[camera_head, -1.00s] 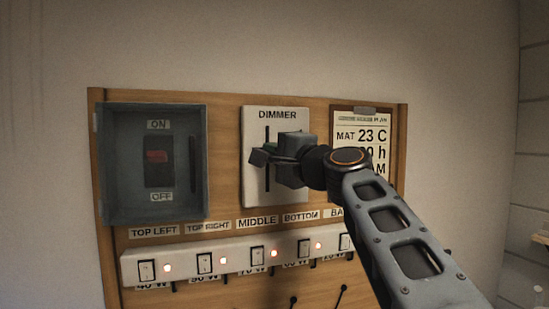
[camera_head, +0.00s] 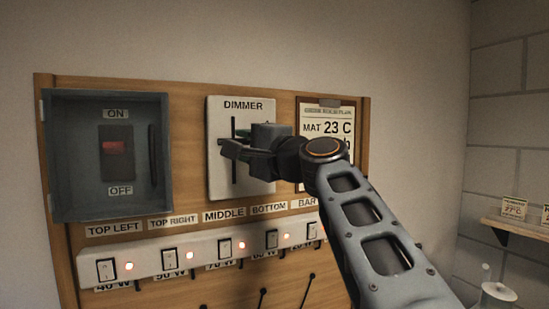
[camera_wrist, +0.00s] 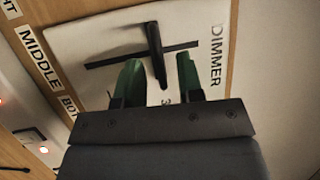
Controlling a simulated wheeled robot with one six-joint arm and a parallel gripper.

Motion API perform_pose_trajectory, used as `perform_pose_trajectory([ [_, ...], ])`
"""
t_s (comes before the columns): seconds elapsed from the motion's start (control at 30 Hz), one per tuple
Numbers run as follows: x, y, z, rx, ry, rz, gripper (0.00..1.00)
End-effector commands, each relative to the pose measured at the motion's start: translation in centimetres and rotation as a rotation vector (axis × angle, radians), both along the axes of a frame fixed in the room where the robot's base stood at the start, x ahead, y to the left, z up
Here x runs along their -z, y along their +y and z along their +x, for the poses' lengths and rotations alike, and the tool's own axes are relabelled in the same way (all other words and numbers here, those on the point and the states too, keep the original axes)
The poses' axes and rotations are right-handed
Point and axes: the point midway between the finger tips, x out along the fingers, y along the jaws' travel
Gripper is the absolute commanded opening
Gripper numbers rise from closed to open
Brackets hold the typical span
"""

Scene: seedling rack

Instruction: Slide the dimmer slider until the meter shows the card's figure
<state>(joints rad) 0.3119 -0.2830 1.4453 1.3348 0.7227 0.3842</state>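The white dimmer panel (camera_head: 217,180) has a dark slot. In the wrist view its black slider knob (camera_wrist: 156,50) stands out from the slot (camera_wrist: 105,62). My gripper (camera_head: 240,143) is at the panel, covering the slot's middle and the knob in the head view. In the wrist view its green fingertips (camera_wrist: 159,75) are apart, one on each side of the knob, with gaps showing. A partial figure "3" shows on the panel between the fingers. The card (camera_head: 315,115) reads "MAT 23 C"; my arm hides its lower lines. I can make out no meter.
A grey ON/OFF switch box (camera_head: 70,150) is left of the dimmer. A white switch strip (camera_head: 150,262) with lit red lamps runs below, under labels. A wooden shelf (camera_head: 520,228) with small cards is at the right wall.

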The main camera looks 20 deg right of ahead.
Motion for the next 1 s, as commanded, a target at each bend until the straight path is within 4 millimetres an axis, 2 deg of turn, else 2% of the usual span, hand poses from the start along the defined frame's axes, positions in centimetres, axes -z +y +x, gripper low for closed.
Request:
perform_pose_trajectory([
  [0.2,1.3,-2.1,-4.5,0.008,-0.002,-0.002,0.34],
  [0.43,1.7,-3.5,-8.1,0.006,-0.001,-0.002,0.34],
  [0.7,1.9,-4.3,-10.1,0.002,0.000,-0.002,0.34],
  [1.0,1.8,-4.4,-10.5,0.000,0.000,-0.001,0.34],
])
